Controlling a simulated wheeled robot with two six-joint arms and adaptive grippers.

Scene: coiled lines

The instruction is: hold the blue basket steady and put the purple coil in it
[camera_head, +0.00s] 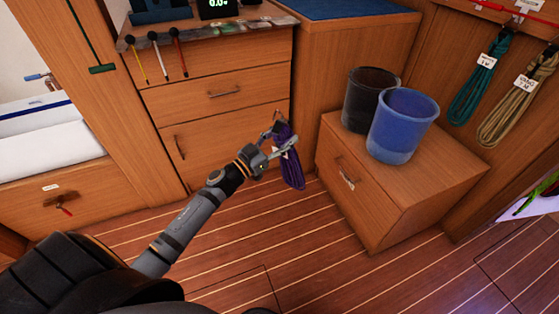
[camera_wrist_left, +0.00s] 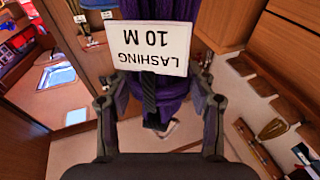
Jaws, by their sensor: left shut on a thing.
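The purple coil (camera_head: 289,168) hangs at the front of the wooden cabinet in the head view, with my left gripper (camera_head: 281,148) shut on it. In the left wrist view the purple coil (camera_wrist_left: 174,92) lies between the two fingers of my left gripper (camera_wrist_left: 158,108). A white tag (camera_wrist_left: 150,48) reading "LASHING 10 M" hangs in front of it. The blue basket (camera_head: 402,127) stands upright on a low wooden box, to the right of my left gripper and apart from it. My right gripper is not in view.
A dark basket (camera_head: 369,101) stands close behind the blue one on the low wooden box (camera_head: 440,180). Teal (camera_head: 478,84) and tan (camera_head: 508,100) coils hang on the right wall. The striped floor (camera_head: 290,250) in front is clear.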

